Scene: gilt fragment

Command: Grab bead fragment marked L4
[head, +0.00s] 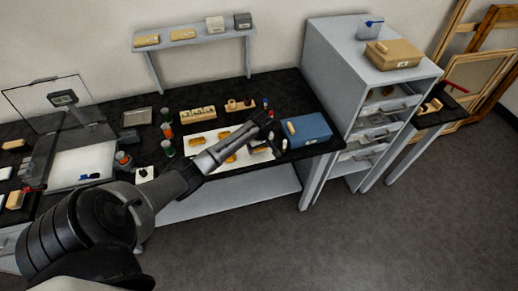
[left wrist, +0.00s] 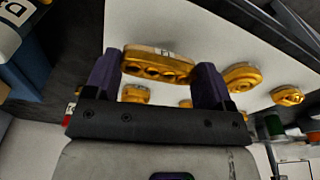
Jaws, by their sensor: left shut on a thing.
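My left gripper (head: 264,146) reaches over the right part of a white mat (head: 208,138) on the black worktop. In the left wrist view its two purple fingers (left wrist: 157,78) are shut on the ends of a gold bead fragment (left wrist: 157,66) with a row of round hollows. A small pale label (left wrist: 166,52) sits on its far edge, too small to read surely. In the head view the gripper largely hides this piece. Other gold fragments, such as a ring-shaped one (left wrist: 242,77) and a small one (left wrist: 287,96), lie on the mat. My right gripper is not in view.
A blue box (head: 308,131) stands just right of the gripper. A block of small items (head: 198,115) and several jars (head: 167,130) stand behind and left of the mat. A grey drawer cabinet (head: 348,75) rises to the right.

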